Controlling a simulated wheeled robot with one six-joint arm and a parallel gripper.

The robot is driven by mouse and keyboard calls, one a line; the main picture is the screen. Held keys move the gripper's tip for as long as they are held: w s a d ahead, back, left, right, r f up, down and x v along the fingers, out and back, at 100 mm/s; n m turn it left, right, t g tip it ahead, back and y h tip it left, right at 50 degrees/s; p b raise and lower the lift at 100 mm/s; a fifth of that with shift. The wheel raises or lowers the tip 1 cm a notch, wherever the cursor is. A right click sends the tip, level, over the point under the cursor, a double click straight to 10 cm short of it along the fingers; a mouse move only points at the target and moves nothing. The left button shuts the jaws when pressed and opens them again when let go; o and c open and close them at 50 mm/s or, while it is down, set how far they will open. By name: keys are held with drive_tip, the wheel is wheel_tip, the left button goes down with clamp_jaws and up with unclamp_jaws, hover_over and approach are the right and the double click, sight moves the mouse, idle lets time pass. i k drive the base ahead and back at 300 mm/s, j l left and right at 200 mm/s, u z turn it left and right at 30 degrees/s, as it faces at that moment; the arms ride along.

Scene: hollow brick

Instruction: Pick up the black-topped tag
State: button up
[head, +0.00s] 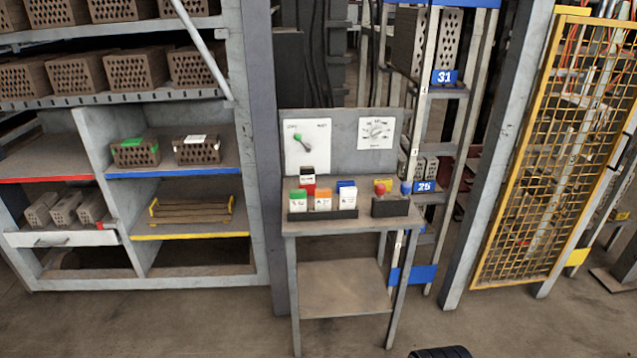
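The black-topped tag (307,172) stands at the back of the small grey table, behind the front row of tags. Its white face with dark marks shows under the black top. A red patch (308,187) lies just below and in front of it, perhaps the top of another tag, and hides its lower part. In front stand a green-topped tag (298,202), an orange-topped tag (322,202) and a blue-topped tag (347,197) in a dark holder (330,215).
A dark box (391,208) with red and blue knobs stands right of the tags. Brick shelves are left, a yellow mesh gate (540,150) right. The front floor is mostly clear.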

sight(307, 173)
drive_tip(key=i+l+u, duration=0.15)
drive_tip(key=i, duration=0.35)
drive_tip(key=i+l+u, duration=0.15)
drive_tip(key=i, duration=0.35)
drive_tip(key=i+l+u, duration=0.15)
drive_tip(key=i, duration=0.35)
drive_tip(key=i+l+u, duration=0.15)
drive_tip(key=i+l, duration=0.2)
drive_tip(key=i, duration=0.1)
